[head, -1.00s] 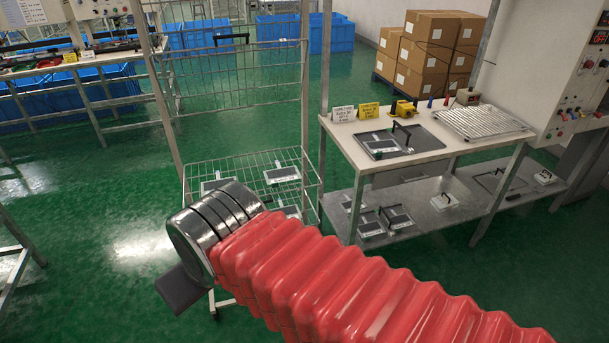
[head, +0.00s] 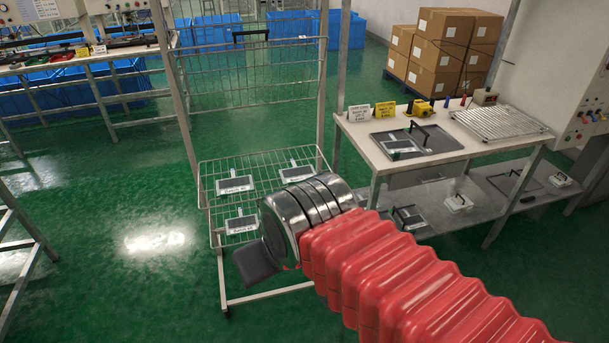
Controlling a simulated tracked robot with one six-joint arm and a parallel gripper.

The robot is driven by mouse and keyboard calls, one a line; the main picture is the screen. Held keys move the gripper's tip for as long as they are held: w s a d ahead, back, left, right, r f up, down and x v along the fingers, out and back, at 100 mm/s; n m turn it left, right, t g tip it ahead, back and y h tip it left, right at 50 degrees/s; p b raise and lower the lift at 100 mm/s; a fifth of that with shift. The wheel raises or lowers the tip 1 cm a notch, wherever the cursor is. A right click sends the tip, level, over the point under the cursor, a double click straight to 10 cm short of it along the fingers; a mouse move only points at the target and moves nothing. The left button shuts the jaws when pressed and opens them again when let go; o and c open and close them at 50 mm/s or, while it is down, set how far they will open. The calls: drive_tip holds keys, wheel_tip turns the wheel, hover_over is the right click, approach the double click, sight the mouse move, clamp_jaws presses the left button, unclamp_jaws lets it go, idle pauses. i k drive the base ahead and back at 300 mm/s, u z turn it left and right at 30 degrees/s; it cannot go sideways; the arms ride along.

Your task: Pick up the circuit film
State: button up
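Several flat white-framed pieces with dark panels, which look like films, lie on the wire shelf of a rack. One is at the left (head: 235,185), one at the front (head: 242,224) and one at the back right (head: 296,172). I cannot tell which is the circuit film; their labels are too small to read. My arm hides part of the shelf.
A workbench (head: 380,160) stands right of the rack, with a dark plate (head: 436,139), a small film (head: 402,147), sign cards (head: 386,110) and a metal grid (head: 497,122). Its lower shelf holds more pieces. Green floor (head: 100,250) is open at the left.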

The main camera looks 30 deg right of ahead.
sight(289, 176)
drive_tip(key=u, duration=0.05)
drive_tip(key=i, duration=1)
drive_tip(key=z, duration=0.05)
